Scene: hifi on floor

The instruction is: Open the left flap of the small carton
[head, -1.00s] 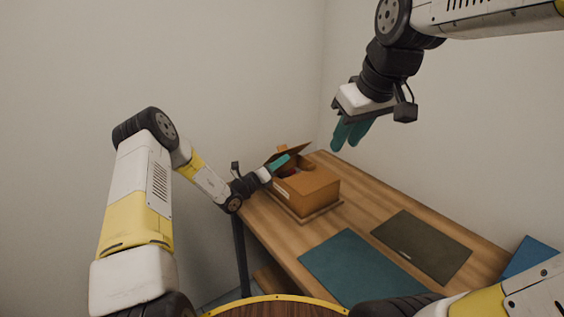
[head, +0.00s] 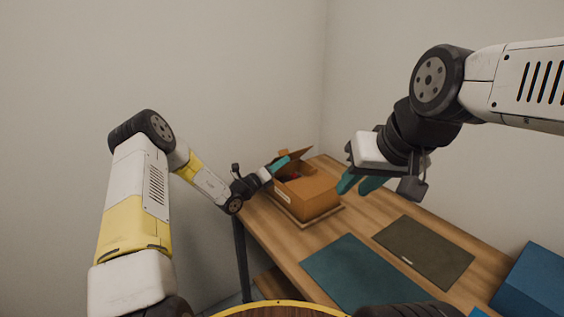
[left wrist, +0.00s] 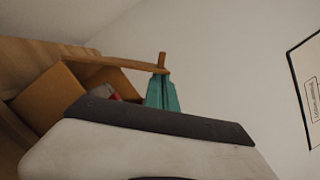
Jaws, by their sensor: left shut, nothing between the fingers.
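The small brown carton (head: 312,197) stands on a thin wooden board on the table. It is partly open, and a raised flap (head: 299,156) tilts up on its far side. Something red and grey (left wrist: 114,95) shows inside it in the left wrist view. My left gripper (head: 282,162) is shut and empty at the carton's left upper edge, its teal fingers close to the raised flap. In the left wrist view the shut fingers (left wrist: 161,93) are right under the flap's end; contact is unclear. My right gripper (head: 359,184) hangs right of the carton, fingers apart and empty.
A teal mat (head: 355,270) and a dark olive mat (head: 425,250) lie on the wooden table in front of the carton. A blue box (head: 538,283) is at the right. Walls stand close behind the table.

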